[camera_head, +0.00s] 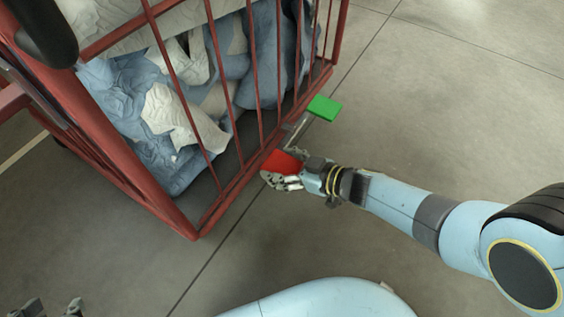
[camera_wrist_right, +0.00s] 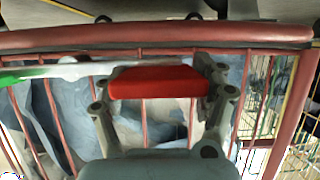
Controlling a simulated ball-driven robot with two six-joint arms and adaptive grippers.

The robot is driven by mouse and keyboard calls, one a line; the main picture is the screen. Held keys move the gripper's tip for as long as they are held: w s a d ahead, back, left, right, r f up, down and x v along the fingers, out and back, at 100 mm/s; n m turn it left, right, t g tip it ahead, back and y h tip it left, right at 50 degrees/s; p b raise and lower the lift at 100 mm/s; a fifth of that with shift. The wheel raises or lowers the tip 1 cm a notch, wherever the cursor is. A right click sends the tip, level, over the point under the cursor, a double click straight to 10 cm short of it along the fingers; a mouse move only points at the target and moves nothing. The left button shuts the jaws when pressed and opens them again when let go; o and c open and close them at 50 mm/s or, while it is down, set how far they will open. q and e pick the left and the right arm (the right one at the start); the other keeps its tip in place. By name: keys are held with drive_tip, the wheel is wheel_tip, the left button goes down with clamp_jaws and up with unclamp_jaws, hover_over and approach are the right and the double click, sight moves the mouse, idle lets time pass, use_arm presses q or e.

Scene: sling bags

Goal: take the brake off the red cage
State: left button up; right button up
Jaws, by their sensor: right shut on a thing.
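The red cage (camera_head: 190,235) stands at upper left in the head view, full of blue and white cloth. Low on its near right side is a metal bar with a green pedal pad (camera_head: 324,108) at one end and a red pedal pad (camera_head: 283,162) at the other. My right gripper (camera_head: 281,179) is shut on the red pad, beside the cage's bottom rail. In the right wrist view the red pad (camera_wrist_right: 160,82) sits between the two fingers. The tips of my left gripper (camera_head: 52,308) show at the bottom left edge, apart and with nothing between them.
The cage's red bottom rail (camera_wrist_right: 150,37) crosses the right wrist view, close to my fingers. Wire cages (camera_wrist_right: 285,105) show at its right edge. Grey floor (camera_head: 440,95) is clear to the right of the cage. A dark rounded part (camera_head: 45,35) is at the cage's upper left.

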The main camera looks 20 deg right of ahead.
drive_tip(key=shift+w+d+r, duration=0.1)
drive_tip(key=shift+w+r, duration=0.1)
drive_tip(key=shift+r, duration=0.25)
drive_tip(key=r+m+p, duration=0.1)
drive_tip(key=r+y+p, duration=0.1)
drive_tip(key=p, duration=0.1)
drive_tip(key=shift+w+d+m+g, duration=0.15)
drive_tip(key=shift+d+m+g, duration=0.1)
drive_tip(key=shift+m+g, duration=0.15)
drive_tip(key=shift+w+r, duration=0.1)
drive_tip(key=shift+r, duration=0.15)
drive_tip(key=shift+d+r+p, duration=0.1)
drive_tip(key=shift+r+p, duration=0.05)
drive_tip(key=shift+p, duration=0.2)
use_arm(q)
wheel_tip(320, 180, up, 6)
drive_tip(key=s+g, duration=0.3)
drive_tip(key=g, duration=0.2)
drive_tip(key=shift+a+r, duration=0.15)
use_arm(e)
drive_tip(key=shift+w+d+r, duration=0.1)
drive_tip(key=shift+r, duration=0.05)
drive_tip(key=o, duration=1.6)
drive_tip(key=shift+d, duration=0.1)
drive_tip(key=shift+o, duration=0.2)
use_arm(q)
drive_tip(key=shift+w, duration=0.1)
